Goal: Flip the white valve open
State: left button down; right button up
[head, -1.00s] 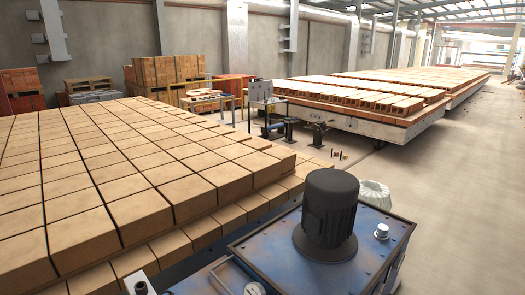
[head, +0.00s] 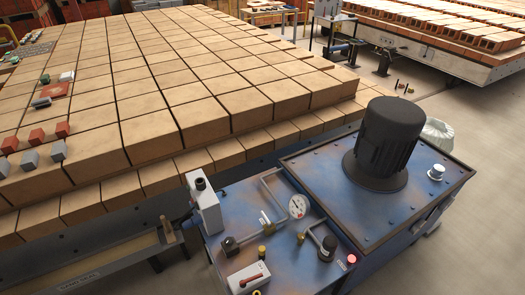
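A blue metal machine (head: 300,262) stands at the lower middle of the head view. On its near panel is a small white box (head: 260,272) with a red lever across its top; this may be the white valve, but I cannot tell for sure. A taller white box (head: 207,207) with a dark knob stands at the panel's left edge. Piping with a round white gauge (head: 297,206) runs between them. Neither of my grippers is in view.
A large black motor (head: 385,140) stands on the machine's raised right part. A red lamp (head: 351,259) is on the front right edge. Stacked tan bricks (head: 170,90) fill the left, with small coloured blocks (head: 35,138) on top. The floor at right is open.

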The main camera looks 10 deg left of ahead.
aim_at(266, 219)
jog(key=i+l+u, duration=0.2)
jog(key=i+u, duration=0.2)
jog(key=i, duration=0.6)
jog(key=i+l+u, duration=0.15)
jog(key=i, duration=0.65)
jog(key=l, duration=0.1)
